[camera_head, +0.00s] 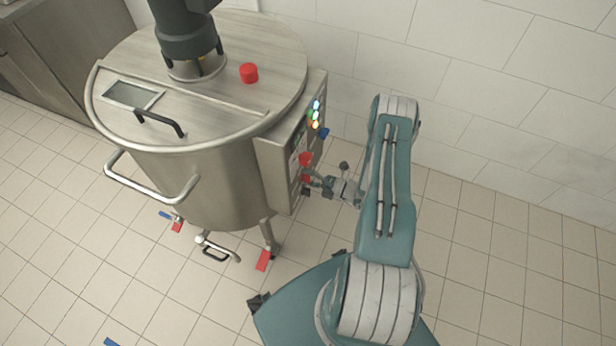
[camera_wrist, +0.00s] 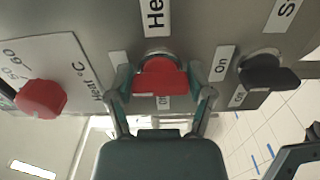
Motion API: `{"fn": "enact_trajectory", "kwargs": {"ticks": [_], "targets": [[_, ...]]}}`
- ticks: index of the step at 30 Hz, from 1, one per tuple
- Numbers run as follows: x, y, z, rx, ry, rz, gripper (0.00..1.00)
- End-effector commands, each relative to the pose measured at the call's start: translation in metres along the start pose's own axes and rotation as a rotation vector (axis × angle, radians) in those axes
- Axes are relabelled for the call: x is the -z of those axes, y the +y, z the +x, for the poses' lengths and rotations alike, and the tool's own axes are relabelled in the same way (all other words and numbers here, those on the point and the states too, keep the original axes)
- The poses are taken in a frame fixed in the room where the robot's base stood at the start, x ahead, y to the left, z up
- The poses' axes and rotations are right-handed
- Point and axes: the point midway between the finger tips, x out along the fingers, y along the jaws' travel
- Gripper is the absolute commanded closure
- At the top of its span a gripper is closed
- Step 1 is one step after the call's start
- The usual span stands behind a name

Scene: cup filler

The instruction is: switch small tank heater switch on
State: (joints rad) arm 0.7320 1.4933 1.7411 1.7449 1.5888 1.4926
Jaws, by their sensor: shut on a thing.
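The heater switch (camera_wrist: 160,77) is a red knob on the grey metal control panel, in the middle of the wrist view under a partly cut-off label starting "He". An "On" label (camera_wrist: 222,63) is to its right, and a label partly hidden by the knob is below it. My gripper (camera_wrist: 164,92) is shut on the red knob, with one finger at each side. In the head view my gripper (camera_head: 317,184) reaches the front of the control box (camera_head: 283,165) on the tank (camera_head: 215,180). I cannot tell exactly which setting the knob points to.
A red temperature dial (camera_wrist: 40,98) marked 50 and 60 is left of the switch. A black switch (camera_wrist: 268,74) is to the right, close to the right finger. Lit indicator lamps (camera_head: 315,114) are higher on the box. Tiled floor (camera_head: 500,270) is free at the right.

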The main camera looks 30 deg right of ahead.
Motion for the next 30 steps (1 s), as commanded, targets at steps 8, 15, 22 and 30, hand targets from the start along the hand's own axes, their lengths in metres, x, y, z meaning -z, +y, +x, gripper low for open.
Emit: {"fn": "enact_trajectory", "kwargs": {"ticks": [8,15,22,30], "targets": [[-0.002,-0.002,-0.001,0.008,-0.009,0.001,0.79],[-0.001,-0.002,-0.001,0.005,-0.006,0.001,0.0],[0.0,-0.001,0.0,0.003,-0.003,0.002,0.0],[-0.001,-0.001,-0.021,0.002,-0.007,0.003,0.0]]}}
